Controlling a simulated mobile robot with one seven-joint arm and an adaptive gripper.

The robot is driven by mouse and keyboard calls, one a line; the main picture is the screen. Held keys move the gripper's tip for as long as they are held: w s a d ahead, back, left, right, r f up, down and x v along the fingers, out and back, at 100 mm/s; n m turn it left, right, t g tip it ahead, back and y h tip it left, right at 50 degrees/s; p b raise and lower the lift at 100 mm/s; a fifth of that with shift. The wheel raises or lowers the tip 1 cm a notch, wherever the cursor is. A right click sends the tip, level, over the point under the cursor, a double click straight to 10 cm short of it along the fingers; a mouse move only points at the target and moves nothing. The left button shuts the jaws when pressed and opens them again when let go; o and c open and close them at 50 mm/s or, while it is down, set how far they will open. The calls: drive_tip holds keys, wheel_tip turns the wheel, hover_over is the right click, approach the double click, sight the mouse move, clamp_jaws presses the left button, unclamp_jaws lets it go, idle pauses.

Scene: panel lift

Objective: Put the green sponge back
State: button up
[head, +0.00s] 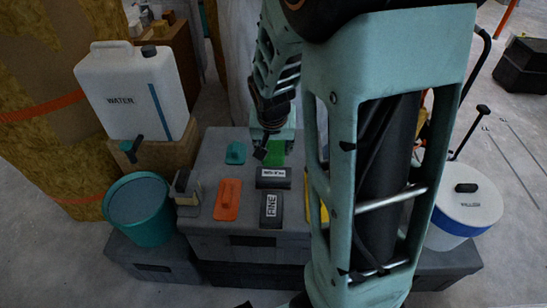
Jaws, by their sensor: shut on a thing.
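The green sponge (276,153) shows as a bright green patch near the back of the grey case top (208,222). My gripper (264,153) is at its left side, shut on it, and partly covers it. The fingertips are small and dark in this view. I cannot tell whether the sponge touches the case top or is held just above it.
The case top also bears a teal tool (236,153), an orange tool (228,200), and two dark labelled blocks (272,178). A teal bucket (140,212) and a water container (135,92) stand left, a white bucket (467,205) right. My arm hides the case's right part.

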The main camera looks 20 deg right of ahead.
drive_tip(key=shift+w+d+f, duration=0.25)
drive_tip(key=shift+w+f, duration=0.1)
drive_tip(key=shift+f, duration=0.2)
drive_tip(key=w+d+f+b, duration=0.1)
drive_tip(key=w+f, duration=0.1)
drive_tip(key=w, duration=0.1)
drive_tip(key=w+d+f+b, duration=0.2)
drive_tip(key=w+f, duration=0.1)
drive_tip(key=w, duration=0.1)
drive_tip(key=w+d+f+b, duration=0.1)
drive_tip(key=w+f, duration=0.2)
drive_tip(key=w, duration=0.1)
drive_tip(key=shift+w+d+f, duration=0.25)
drive_tip(key=shift+d, duration=0.05)
drive_tip(key=shift+w+d+f+b, duration=0.15)
drive_tip(key=shift+w+f+b, duration=0.15)
drive_tip(key=shift+f+b, duration=0.15)
drive_tip(key=shift+w+f+b, duration=0.1)
drive_tip(key=shift+f+b, duration=0.25)
drive_tip(key=shift+f, duration=1.2)
drive_tip(key=shift+f, duration=0.2)
drive_tip(key=o, duration=1)
